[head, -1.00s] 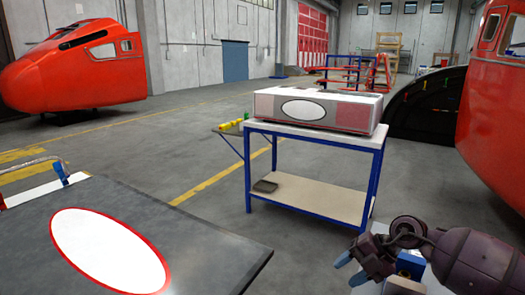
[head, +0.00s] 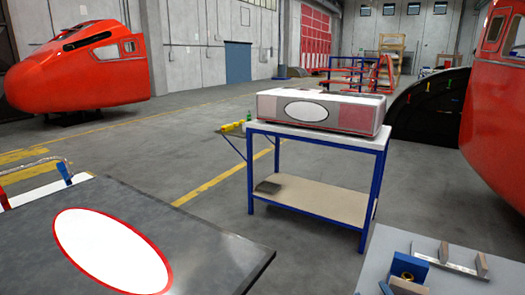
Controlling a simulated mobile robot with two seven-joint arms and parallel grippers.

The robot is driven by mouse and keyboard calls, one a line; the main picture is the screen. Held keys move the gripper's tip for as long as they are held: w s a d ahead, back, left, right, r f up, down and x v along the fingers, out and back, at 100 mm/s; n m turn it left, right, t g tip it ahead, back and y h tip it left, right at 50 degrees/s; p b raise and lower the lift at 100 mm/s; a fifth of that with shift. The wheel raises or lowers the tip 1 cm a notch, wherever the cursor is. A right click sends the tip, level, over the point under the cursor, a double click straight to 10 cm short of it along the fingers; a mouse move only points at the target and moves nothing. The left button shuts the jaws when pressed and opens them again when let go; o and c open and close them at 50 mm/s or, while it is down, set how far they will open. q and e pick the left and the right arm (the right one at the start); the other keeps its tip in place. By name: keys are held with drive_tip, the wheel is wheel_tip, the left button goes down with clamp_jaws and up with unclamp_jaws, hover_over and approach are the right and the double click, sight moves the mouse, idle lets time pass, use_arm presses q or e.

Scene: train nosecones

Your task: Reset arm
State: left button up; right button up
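Neither of my grippers shows in the head view now, and no part of my arms is in sight. A dark grey table (head: 215,255) with a white oval (head: 112,250) edged in red fills the lower left. At the lower right is a light grey surface (head: 385,250) with a blue block (head: 430,266) and a metal bar (head: 447,259) with small blocks on it.
A blue-framed workbench (head: 315,185) with a long box (head: 320,108) on top stands in the middle. A red train nosecone (head: 75,70) is at the left and another (head: 490,110) at the right. Open floor (head: 210,160) lies between.

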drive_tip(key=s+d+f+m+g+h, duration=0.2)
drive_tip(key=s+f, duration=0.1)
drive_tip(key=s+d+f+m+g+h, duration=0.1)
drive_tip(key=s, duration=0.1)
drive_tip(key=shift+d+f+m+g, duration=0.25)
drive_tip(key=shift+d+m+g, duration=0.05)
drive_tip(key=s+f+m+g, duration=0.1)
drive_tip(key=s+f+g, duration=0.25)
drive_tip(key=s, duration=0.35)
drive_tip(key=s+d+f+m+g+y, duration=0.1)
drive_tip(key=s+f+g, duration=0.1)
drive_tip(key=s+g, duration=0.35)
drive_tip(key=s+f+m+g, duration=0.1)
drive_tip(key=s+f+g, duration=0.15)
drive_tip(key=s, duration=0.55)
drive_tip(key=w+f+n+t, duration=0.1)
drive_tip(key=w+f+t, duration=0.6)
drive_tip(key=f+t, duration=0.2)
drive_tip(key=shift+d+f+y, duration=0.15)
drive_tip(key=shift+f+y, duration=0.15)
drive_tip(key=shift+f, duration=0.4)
